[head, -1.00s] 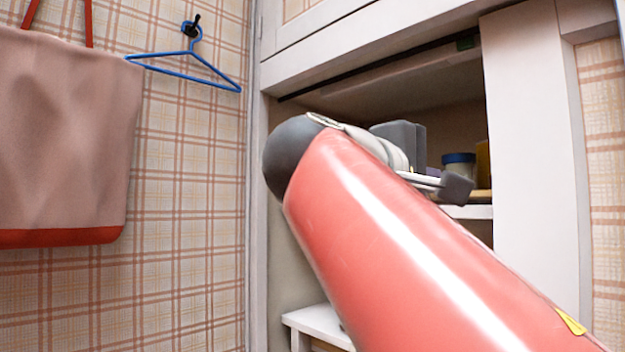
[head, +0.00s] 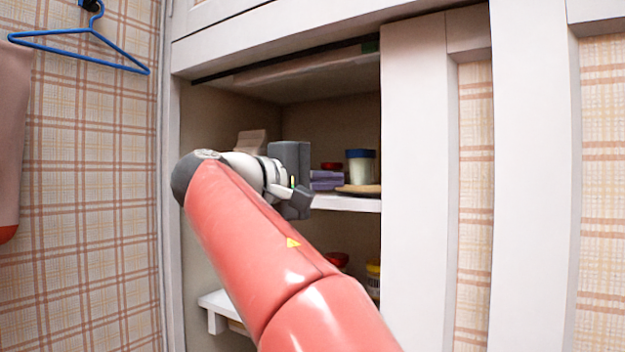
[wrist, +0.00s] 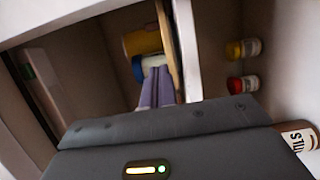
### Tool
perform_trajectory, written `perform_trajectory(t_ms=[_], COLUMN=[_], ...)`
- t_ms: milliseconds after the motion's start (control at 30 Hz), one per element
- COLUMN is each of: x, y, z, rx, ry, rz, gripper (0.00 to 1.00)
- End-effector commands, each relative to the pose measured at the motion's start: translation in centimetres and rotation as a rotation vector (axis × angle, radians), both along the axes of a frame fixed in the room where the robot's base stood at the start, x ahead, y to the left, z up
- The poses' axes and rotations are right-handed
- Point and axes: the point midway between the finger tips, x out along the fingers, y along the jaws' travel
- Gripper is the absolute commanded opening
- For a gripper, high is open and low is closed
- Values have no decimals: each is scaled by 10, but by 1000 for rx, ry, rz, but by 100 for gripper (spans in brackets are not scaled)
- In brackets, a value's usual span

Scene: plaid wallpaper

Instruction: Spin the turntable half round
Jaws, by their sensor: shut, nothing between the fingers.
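The turntable is a thin wooden disc (head: 358,189) on the upper white shelf inside the open cupboard. In the wrist view its rim (wrist: 167,42) shows edge-on, with the picture turned on its side. A yellow jar (wrist: 143,42) also shows in the wrist view. My gripper (head: 291,165) is at the cupboard opening, left of the turntable in the head view, shut and empty.
White cupboard frame and a door panel (head: 415,180) bound the opening on the right. Small jars (head: 373,278) stand on a lower level. A low white ledge (head: 215,303) is at lower left. A brown labelled bottle (wrist: 300,138) shows at the wrist view's right edge. A blue hanger (head: 80,50) hangs left.

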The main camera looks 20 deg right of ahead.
Motion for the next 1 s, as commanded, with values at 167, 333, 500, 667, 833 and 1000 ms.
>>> perform_trajectory(t_ms=[167, 333, 500, 667, 833, 1000], x=[9, -3, -6, -7, -7, -15], y=[-36, -56, -65, -67, -66, -75], z=[1, 0, 0, 0, 0, -4], rx=[0, 0, 0, 0, 0, 3], ry=[0, -1, 0, 0, 0, -2], rz=[-3, -1, 1, 1, 1, 68], gripper=[0, 0, 0, 0, 0, 0])
